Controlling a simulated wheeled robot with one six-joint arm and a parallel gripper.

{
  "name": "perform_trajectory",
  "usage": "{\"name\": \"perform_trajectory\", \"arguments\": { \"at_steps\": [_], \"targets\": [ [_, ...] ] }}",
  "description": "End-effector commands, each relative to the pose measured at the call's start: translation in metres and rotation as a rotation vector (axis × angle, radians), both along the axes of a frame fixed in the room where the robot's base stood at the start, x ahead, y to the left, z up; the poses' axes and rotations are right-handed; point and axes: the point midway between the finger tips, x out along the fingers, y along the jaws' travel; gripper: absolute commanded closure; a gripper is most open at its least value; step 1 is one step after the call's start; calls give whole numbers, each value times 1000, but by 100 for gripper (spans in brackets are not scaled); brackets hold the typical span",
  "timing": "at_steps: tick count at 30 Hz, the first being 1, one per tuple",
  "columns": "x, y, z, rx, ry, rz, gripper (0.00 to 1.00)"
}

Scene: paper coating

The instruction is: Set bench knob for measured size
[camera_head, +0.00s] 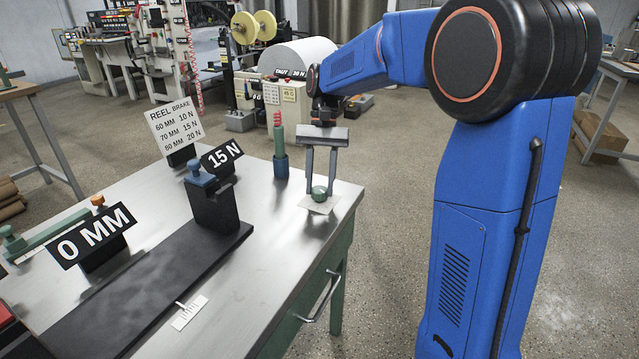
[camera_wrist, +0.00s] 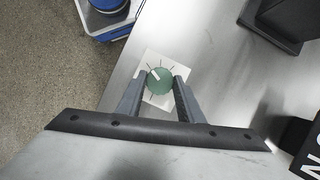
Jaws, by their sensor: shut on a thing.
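The bench knob (camera_head: 319,193) is a small green round knob on a white dial plate (camera_head: 312,207) near the right edge of the metal bench. In the wrist view the knob (camera_wrist: 160,82) shows a pale pointer mark toward its upper left, with dark tick lines on the plate around it. My gripper (camera_head: 320,188) points down with its two fingers on either side of the knob, shut on it. A reel brake sign (camera_head: 174,124) reads 60 MM 10 N, 70 MM 15 N, 80 MM 20 N. One display (camera_head: 221,156) reads 15 N. Another display (camera_head: 92,238) reads 0 MM.
A dark measuring fixture (camera_head: 213,205) with a blue-topped post stands on a long black base on the bench (camera_head: 262,255). A green cylinder with a red coil (camera_head: 280,150) stands just left of my gripper. A small white scale (camera_head: 190,312) lies at the front.

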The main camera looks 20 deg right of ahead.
Motion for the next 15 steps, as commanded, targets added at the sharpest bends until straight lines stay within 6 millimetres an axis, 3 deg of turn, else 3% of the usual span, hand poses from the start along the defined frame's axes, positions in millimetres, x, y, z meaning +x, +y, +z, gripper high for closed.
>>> {"name": "perform_trajectory", "arguments": {
  "at_steps": [15],
  "targets": [
    [0, 0, 0, 1, -2, -45, 89]
  ]
}}
